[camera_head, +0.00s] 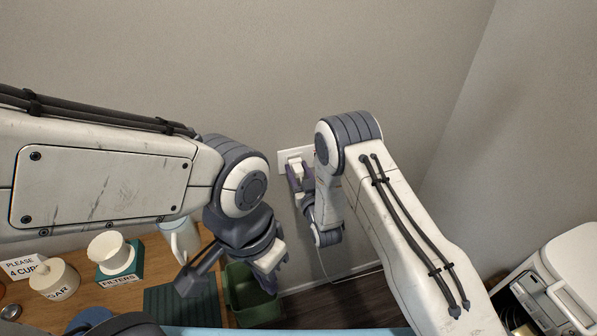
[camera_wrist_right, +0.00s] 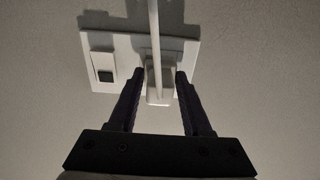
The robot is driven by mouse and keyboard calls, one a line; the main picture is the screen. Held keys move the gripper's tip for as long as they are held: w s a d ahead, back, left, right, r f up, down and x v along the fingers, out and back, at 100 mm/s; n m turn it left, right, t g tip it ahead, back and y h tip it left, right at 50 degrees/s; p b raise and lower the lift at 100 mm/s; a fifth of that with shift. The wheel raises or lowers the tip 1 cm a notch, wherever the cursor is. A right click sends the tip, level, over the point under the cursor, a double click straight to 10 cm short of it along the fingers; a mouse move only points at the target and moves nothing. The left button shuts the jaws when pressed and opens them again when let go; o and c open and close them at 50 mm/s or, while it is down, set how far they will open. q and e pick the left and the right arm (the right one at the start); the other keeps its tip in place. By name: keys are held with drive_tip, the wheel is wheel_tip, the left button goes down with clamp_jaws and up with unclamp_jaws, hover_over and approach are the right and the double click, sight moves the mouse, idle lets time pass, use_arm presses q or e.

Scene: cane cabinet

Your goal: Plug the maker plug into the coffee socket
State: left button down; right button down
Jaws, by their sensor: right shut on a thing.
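The coffee socket is a white wall plate (camera_wrist_right: 105,48), with a dark switch on its left side. It also shows in the head view (camera_head: 284,157). The white maker plug (camera_wrist_right: 157,90) is between the purple fingers of my right gripper (camera_wrist_right: 159,72), which is shut on it. The plug lies in front of the plate's right half, and its white cord runs up the wrist picture. I cannot tell whether its prongs are in the socket. In the head view my right gripper (camera_head: 297,174) is at the plate. My left gripper (camera_head: 229,282) is open and empty above the counter.
On the wooden counter are a sugar jar (camera_head: 54,279), a filters holder (camera_head: 118,268), a white pitcher (camera_head: 180,242) and a dark green mat (camera_head: 170,302). A green bin (camera_head: 248,300) stands beside it. A white appliance (camera_head: 572,265) is at right.

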drive_tip(key=shift+w+a, duration=0.1)
drive_tip(key=shift+w, duration=0.25)
drive_tip(key=shift+c, duration=1.3)
unclamp_jaws()
drive_tip(key=b+v, duration=0.4)
drive_tip(key=v, duration=0.6)
drive_tip(key=s+a+r+n+g+h, duration=0.1)
drive_tip(key=s+a+r+n+g, duration=0.1)
drive_tip(key=s+a+r+g, duration=0.55)
drive_tip(key=s+d+r+g+h, duration=0.1)
drive_tip(key=s+d+g, duration=0.4)
drive_tip(key=s, duration=0.7)
drive_tip(key=s+d+r+n+g+h, duration=0.1)
drive_tip(key=s+d+r+g+h, duration=0.1)
drive_tip(key=s, duration=1)
drive_tip(key=d+r+g, duration=0.1)
drive_tip(key=d+g, duration=0.1)
drive_tip(key=shift+d+r+n+g+h, duration=0.2)
drive_tip(key=shift+d+n+g+h, duration=0.1)
drive_tip(key=shift+d+g, duration=0.05)
